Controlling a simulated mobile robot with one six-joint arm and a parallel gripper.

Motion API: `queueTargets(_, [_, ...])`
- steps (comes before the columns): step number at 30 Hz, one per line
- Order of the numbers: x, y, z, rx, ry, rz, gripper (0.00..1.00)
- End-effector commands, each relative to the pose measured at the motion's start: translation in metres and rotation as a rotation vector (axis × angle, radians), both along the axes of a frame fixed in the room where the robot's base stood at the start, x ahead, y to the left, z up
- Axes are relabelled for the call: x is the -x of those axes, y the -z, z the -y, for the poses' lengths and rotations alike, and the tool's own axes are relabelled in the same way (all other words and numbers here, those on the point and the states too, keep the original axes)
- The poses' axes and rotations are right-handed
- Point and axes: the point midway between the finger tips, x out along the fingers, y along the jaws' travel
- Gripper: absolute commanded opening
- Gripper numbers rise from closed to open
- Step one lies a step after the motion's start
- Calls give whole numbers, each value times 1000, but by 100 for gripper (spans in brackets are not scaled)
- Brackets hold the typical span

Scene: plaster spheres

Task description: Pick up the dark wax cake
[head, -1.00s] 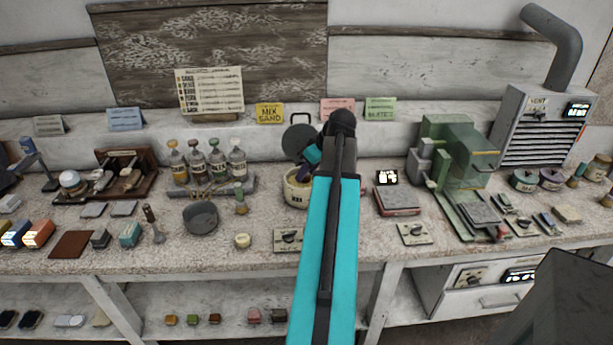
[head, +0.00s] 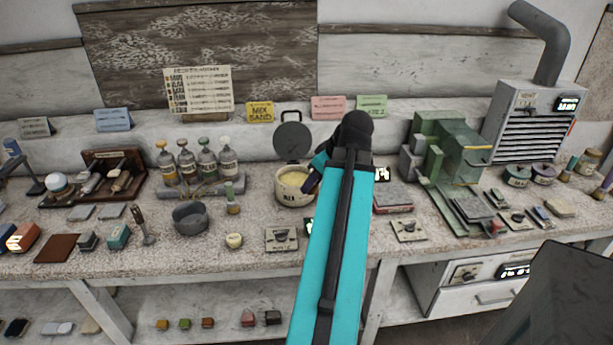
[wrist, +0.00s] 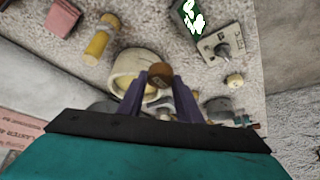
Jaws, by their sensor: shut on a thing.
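The dark wax cake (wrist: 160,73) is a small brown block between the two purple fingertips of my gripper (wrist: 160,84) in the wrist view. My gripper is shut on it, and it is held up with the bench behind it. In the head view my gripper (head: 312,183) is at the right side of a cream pot (head: 291,199), close to its rim. There the cake is not clearly seen, and my arm hides the bench behind it. The wrist view also shows the pot (wrist: 124,68), partly behind the cake and fingers.
The pot's round dark lid (head: 292,141) stands raised behind it. A green machine (head: 455,160) stands to the right. Several small coloured blocks lie on the lower shelf.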

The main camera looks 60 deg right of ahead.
Motion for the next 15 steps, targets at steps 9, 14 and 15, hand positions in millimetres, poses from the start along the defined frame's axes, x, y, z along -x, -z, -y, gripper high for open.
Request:
queueTargets(9, [29,0,-21,1,0,1,10])
queueTargets(14, [36,-2,-26,1,0,1,10])
queueTargets(15, [37,-2,-27,0,0,1,10])
